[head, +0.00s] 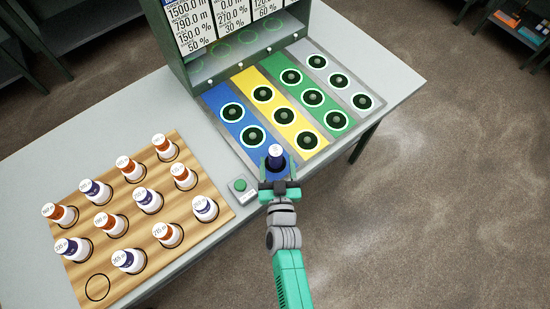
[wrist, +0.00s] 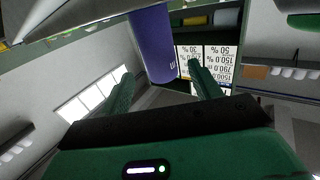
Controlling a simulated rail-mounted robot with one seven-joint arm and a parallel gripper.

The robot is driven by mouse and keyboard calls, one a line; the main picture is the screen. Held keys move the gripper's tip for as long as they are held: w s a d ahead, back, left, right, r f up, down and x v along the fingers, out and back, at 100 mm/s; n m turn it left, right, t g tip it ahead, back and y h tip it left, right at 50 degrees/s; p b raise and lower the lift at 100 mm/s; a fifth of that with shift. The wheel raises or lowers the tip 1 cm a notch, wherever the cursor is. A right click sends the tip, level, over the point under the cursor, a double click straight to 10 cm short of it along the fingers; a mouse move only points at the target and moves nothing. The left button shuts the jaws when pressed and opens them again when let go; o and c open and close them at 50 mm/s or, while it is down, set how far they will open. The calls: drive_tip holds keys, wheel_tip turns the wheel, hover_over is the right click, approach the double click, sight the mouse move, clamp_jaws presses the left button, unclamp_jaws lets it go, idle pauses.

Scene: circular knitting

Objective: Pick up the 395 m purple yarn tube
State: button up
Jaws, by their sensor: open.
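A purple yarn tube (head: 275,152) with a white top is at my gripper (head: 276,168), near the table's front edge beside the coloured stripes. Its label is too small to read. In the wrist view the purple tube (wrist: 152,45) reaches down from the top edge, between my two spread green fingers. My gripper is open; I cannot tell whether the fingers touch the tube. Other purple-banded tubes stand in the wooden board, one at the front (head: 128,261), one at the left (head: 72,249), and one in the middle (head: 147,200). Their length labels are hard to read.
The wooden board (head: 225,215) holds several orange and purple tubes, with one empty ring (head: 97,287) at its near corner. A green button box (head: 241,187) sits left of my gripper. Blue, yellow, green and grey stripes (head: 215,96) carry black round holders below a green display frame (head: 180,65).

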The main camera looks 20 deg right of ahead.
sight(276, 154)
drive_tip(key=x, duration=0.4)
drive_tip(key=shift+a+r, duration=0.15)
drive_tip(key=shift+r, duration=0.05)
drive_tip(key=shift+s, duration=0.1)
drive_tip(key=c, duration=1.2)
drive_tip(key=shift+r+p, duration=0.85)
drive_tip(key=shift+r, duration=0.95)
drive_tip(key=shift+s+a+r, duration=0.1)
drive_tip(key=shift+s+r, duration=0.05)
drive_tip(key=shift+s, duration=0.15)
drive_tip(key=v, duration=0.5)
drive_tip(key=d+r+p+v, duration=0.1)
drive_tip(key=v, duration=0.4)
drive_tip(key=s+d+v, duration=0.1)
drive_tip(key=v, duration=0.4)
drive_tip(key=shift+d+r, duration=0.15)
